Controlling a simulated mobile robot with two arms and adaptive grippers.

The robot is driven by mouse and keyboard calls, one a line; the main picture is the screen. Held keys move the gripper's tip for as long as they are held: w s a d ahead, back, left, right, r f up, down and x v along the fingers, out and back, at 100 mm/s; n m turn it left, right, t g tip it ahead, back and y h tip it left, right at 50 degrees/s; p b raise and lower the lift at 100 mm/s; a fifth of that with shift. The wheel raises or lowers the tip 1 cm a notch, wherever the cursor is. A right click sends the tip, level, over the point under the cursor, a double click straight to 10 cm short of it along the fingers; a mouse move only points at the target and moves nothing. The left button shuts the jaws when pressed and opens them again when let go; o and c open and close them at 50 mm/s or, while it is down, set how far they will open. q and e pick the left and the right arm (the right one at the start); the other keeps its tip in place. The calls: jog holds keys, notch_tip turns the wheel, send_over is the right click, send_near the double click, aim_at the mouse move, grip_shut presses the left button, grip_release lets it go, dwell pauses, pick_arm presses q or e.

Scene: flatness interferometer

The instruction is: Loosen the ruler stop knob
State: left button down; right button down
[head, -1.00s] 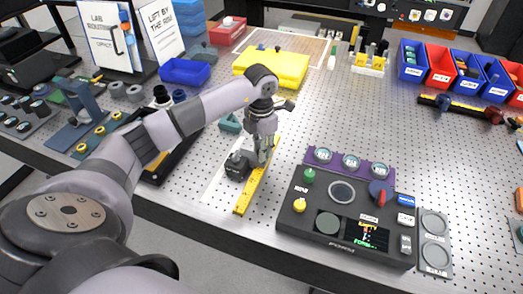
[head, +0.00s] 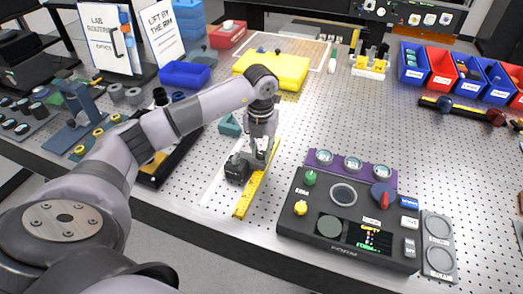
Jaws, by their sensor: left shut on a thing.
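The yellow ruler (head: 247,200) lies on a pale strip near the table's front edge. The ruler stop, a small dark block (head: 236,169), sits at the ruler's left side. My left gripper (head: 259,164) points down over the ruler, just right of the dark block, with its fingers shut on the ruler stop knob. The fingers hide most of the knob. My right gripper is not in view.
A dark console (head: 290,228) with knobs and a small screen stands right of the ruler. A yellow case (head: 272,68) lies behind the gripper. A dark tray (head: 160,172) is to the left.

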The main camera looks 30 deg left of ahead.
aim_at(261, 153)
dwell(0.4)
pick_arm(q)
jog(key=c, duration=1.4)
grip_release()
jog(key=shift+o, duration=0.2)
notch_tip(261, 153, up, 12)
jog(key=shift+a, duration=0.1)
